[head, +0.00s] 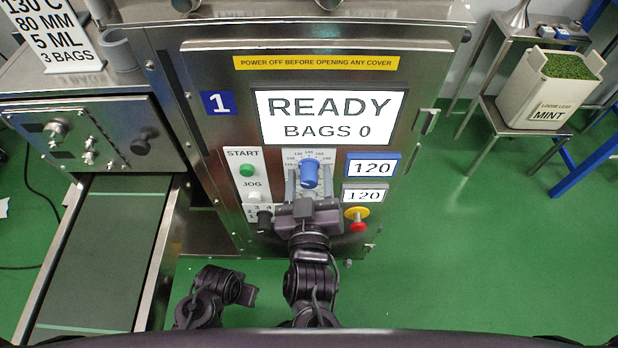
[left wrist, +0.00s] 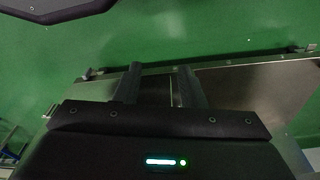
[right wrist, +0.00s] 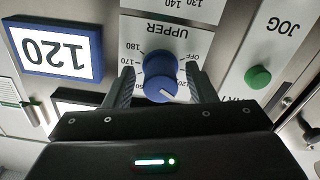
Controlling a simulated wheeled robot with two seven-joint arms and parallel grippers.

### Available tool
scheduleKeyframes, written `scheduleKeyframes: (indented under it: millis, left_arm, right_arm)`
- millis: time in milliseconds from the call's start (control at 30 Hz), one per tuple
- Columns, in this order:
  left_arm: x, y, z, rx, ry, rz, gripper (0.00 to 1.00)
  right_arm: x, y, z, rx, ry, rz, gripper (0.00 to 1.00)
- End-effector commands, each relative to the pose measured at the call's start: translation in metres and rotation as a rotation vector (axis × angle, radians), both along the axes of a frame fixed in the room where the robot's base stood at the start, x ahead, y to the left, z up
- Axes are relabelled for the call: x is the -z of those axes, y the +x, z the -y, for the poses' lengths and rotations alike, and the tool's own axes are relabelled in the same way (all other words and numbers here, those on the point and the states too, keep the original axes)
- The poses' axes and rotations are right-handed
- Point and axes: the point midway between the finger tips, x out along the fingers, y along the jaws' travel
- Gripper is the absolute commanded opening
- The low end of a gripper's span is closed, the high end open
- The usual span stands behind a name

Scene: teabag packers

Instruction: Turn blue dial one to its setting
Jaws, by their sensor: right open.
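The blue dial (head: 310,174) is on the front panel of packer 1, under the READY screen. My right gripper (right wrist: 163,85) is open, with one finger on each side of the blue dial; I cannot tell whether they touch it. In the right wrist view the blue dial (right wrist: 160,72) shows upside down under the word UPPER, its white pointer line toward the lower right. A blue-framed display (head: 373,165) beside it reads 120. My left gripper (left wrist: 160,88) is open and empty over a metal surface, away from the dial.
A grey-framed display (head: 365,194) reads 120. A red stop button (head: 358,224) sits below right, and the green START button (head: 247,170) and a black knob (head: 264,218) sit left. A sign (head: 62,35) reads 130 C, 80 MM, 5 ML, 3 BAGS. Green floor lies right.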

Motion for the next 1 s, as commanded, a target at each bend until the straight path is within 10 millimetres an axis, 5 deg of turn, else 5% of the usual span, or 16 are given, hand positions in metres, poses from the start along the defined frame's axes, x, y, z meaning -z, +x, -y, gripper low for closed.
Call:
scheduleKeyframes:
  millis: [100,433,767,1000]
  left_arm:
    - [0.0,0.0,0.0,0.0,0.0,0.0,0.36]
    - [0.0,0.0,0.0,0.0,0.0,0.0,0.36]
    - [0.002,0.0,0.0,-0.002,-0.002,0.01,0.36]
    - [0.028,-0.004,-0.006,-0.013,0.002,0.009,0.36]
  right_arm:
    - [0.0,0.0,0.0,0.0,0.0,0.0,0.48]
    - [0.0,0.0,0.0,0.0,0.0,0.0,0.06]
    - [0.0,-0.001,0.0,0.002,0.063,-0.003,0.06]
    - [0.0,-0.001,0.0,0.002,0.215,-0.003,0.06]
